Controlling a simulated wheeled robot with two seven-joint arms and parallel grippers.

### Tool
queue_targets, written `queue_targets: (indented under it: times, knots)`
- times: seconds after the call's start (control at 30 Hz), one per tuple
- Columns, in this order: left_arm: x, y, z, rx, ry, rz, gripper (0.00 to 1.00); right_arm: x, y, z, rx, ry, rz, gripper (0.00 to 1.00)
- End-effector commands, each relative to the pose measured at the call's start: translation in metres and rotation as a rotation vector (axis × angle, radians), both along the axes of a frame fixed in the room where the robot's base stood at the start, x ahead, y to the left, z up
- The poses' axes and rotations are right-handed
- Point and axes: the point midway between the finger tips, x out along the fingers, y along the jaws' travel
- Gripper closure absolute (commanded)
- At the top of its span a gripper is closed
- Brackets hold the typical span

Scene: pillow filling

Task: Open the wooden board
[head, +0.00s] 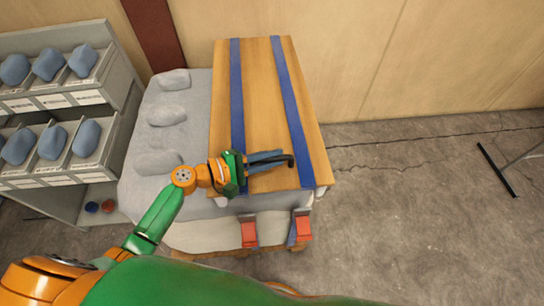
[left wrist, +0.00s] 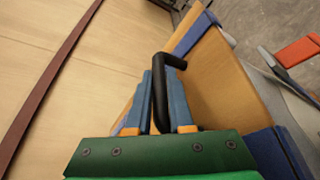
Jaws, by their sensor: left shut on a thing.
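The wooden board (head: 262,88) lies over the right part of a grey padded surface in the head view, with two blue straps along it. It also shows in the left wrist view (left wrist: 215,75), slanting across the middle. A black handle (head: 291,161) is at its near part. My left gripper (head: 268,160) is over the board's near part, its blue fingers at the handle. In the left wrist view the fingers (left wrist: 163,100) are shut on the black handle (left wrist: 172,61). My right gripper is not in view.
A grey shelf (head: 118,95) with several blue pillow-like pieces in bins stands at the left. Two red clips (head: 249,234) hang below the board's front edge. A wooden wall (head: 400,60) is behind. Concrete floor (head: 420,210) is open at the right, with a metal stand at the far right.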

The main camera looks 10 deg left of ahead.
Motion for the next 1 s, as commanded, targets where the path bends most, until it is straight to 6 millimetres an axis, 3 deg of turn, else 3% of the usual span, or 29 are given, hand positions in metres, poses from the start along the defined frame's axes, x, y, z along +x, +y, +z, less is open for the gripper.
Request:
queue_targets:
  times: [0.17, 0.27, 0.53, 0.8, 1.0]
  knots:
    - [0.002, 0.001, 0.032, 0.001, -0.004, 0.0, 1.0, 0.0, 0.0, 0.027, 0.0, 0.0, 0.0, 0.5]
    - [0.006, 0.002, 0.064, 0.0, -0.006, 0.0, 1.0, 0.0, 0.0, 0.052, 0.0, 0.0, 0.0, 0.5]
    - [0.031, 0.01, 0.172, 0.002, -0.011, 0.001, 1.0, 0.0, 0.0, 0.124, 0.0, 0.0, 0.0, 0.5]
    - [0.074, 0.024, 0.264, -0.01, 0.026, 0.002, 1.0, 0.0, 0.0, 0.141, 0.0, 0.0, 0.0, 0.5]
    - [0.103, 0.034, 0.313, -0.041, 0.114, 0.003, 1.0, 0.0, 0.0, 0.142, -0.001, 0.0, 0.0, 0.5]
